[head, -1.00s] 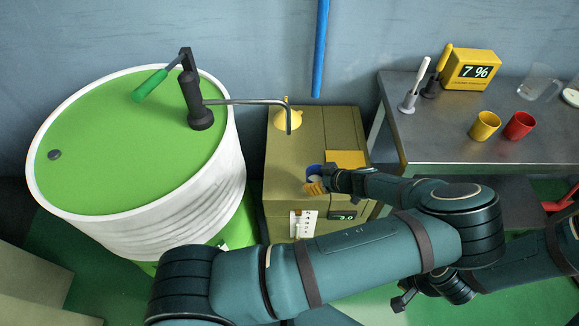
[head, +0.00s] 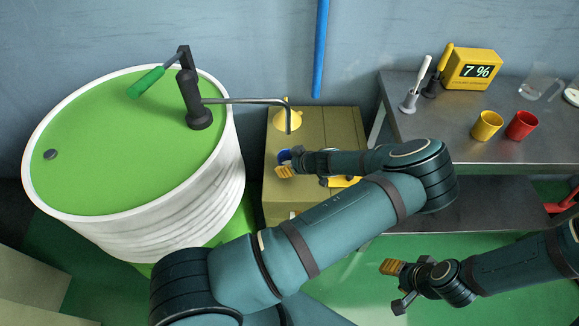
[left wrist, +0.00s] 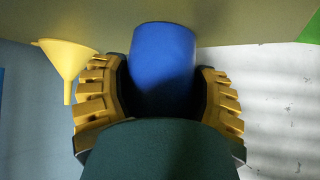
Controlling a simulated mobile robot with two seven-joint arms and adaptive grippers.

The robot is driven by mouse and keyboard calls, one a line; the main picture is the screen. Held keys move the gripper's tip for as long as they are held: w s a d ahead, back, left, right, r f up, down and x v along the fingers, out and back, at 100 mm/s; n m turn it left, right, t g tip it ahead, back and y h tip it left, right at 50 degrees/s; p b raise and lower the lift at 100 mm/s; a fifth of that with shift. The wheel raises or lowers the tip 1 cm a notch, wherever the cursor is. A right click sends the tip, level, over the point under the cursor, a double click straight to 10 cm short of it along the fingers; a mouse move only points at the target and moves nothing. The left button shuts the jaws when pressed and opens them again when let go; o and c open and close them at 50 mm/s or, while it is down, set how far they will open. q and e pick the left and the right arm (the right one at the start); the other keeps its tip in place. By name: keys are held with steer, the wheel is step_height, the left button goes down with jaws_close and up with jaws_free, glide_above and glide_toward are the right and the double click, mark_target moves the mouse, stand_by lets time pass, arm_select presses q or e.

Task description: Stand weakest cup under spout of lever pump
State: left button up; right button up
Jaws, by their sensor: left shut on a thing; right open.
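My left gripper (head: 290,162) is shut on a blue cup (head: 284,155). The cup also shows between the yellow finger pads in the left wrist view (left wrist: 163,60). In the head view the cup is just below the spout tip in the picture, over the olive cabinet (head: 340,125); I cannot tell whether it touches the top. The lever pump (head: 190,95) stands on the green drum, its thin grey spout (head: 245,100) reaching right and bending down. A yellow cup (head: 487,125) and a red cup (head: 521,125) stand on the bench. My right gripper (head: 392,285) is open and empty.
A yellow funnel (head: 281,118) is behind the spout tip; it also shows in the left wrist view (left wrist: 68,60). The drum (head: 130,150) is to the left. My left arm hides the cabinet's front right.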

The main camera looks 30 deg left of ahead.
arm_select(q)
steer(key=shift+f, duration=0.75)
steer(key=o, duration=1.3)
